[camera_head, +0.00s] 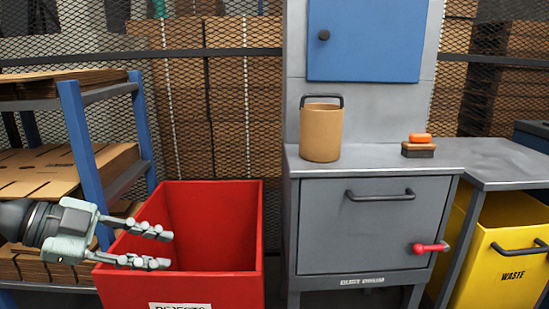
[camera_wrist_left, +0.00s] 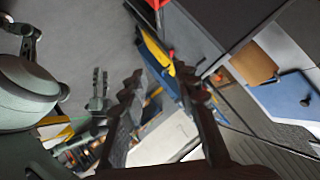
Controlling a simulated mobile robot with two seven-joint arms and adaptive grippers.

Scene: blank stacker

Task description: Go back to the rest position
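My left gripper (camera_head: 166,249) is at the lower left in the head view, over the near left part of the red rejects bin (camera_head: 205,285). Its two fingers are apart with nothing between them. In the left wrist view the dark fingers of this gripper (camera_wrist_left: 160,82) are also spread and empty. A small grey two-pronged shape in the left wrist view looks like my right gripper (camera_wrist_left: 99,84); it is too small to tell whether it is open. The head view does not show my right arm.
A blue-post shelf (camera_head: 80,145) with flat cardboard stands at left. The grey cabinet (camera_head: 360,225) carries a tan handled container (camera_head: 321,134) and an orange-topped brush-like block (camera_head: 419,147). A yellow waste bin (camera_head: 505,270) is at right, under the grey side counter (camera_head: 505,165).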

